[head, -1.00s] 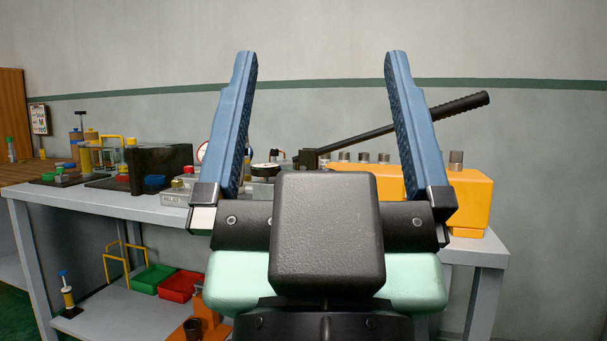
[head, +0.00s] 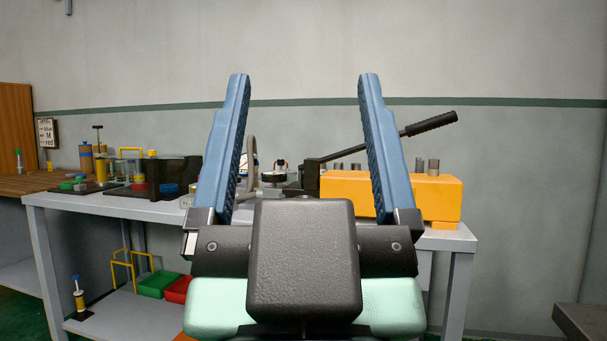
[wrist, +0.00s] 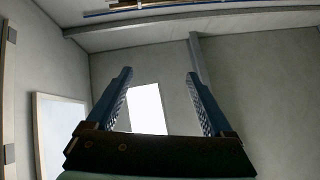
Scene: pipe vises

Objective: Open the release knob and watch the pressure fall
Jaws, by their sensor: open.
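My gripper (head: 304,76) is open and empty, its two blue fingers pointing up in front of the bench in the head view. In the wrist view the open gripper (wrist: 158,74) faces walls and ceiling. A round gauge-like thing (head: 254,166) is mostly hidden behind the left finger. A low round dark part (head: 273,177) sits beside it. I cannot tell which part is the release knob, nor read any pressure.
The grey bench (head: 110,209) carries a black block (head: 178,172) and several small tools at left. Green (head: 157,284) and red (head: 178,290) trays lie on the lower shelf. A dark surface edge (head: 582,325) shows at lower right.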

